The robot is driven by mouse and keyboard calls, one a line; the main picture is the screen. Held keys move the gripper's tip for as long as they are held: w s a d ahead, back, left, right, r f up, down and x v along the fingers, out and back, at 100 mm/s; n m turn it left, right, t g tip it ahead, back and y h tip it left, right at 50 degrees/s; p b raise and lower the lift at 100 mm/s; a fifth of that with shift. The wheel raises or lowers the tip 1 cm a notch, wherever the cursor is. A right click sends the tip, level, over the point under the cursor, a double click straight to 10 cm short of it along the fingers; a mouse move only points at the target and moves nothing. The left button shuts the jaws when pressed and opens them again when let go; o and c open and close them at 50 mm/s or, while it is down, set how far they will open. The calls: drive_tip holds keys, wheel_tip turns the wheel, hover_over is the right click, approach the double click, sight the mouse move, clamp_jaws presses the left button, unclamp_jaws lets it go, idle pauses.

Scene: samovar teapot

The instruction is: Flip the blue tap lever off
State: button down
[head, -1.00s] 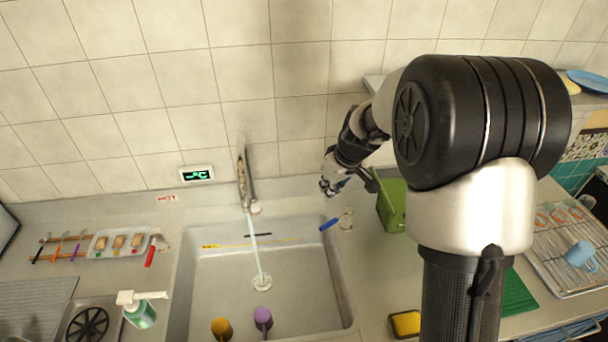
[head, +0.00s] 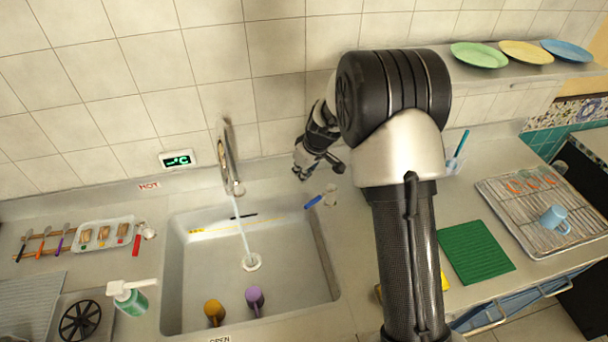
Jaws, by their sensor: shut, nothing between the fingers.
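The blue tap lever (head: 313,201) sits on a pale round base (head: 330,190) at the right back corner of the sink, pointing left and toward the front. My gripper (head: 301,174) is shut and empty. It is above and a little behind the lever, apart from it as far as this view shows. The tap spout (head: 228,160) stands behind the sink (head: 180,262), and a thin stream of water (head: 241,225) runs from it to the drain (head: 251,262). A red lever (head: 136,245) is on the left side near the HOT label (head: 149,186).
A soap bottle (head: 130,297) and a tray of sponges (head: 104,234) stand left. A green mat (head: 475,251) and a rack (head: 540,213) lie right. The tiled wall (head: 190,60) is close behind.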

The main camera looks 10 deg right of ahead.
sight(320, 197)
wheel_tip(320, 197, down, 7)
drive_tip(key=s+b, duration=0.1)
drive_tip(key=shift+s+d+b, duration=0.15)
drive_tip(key=shift+d+b, duration=0.25)
drive_tip(key=shift+d+f, duration=0.1)
drive_tip(key=shift+f, duration=0.05)
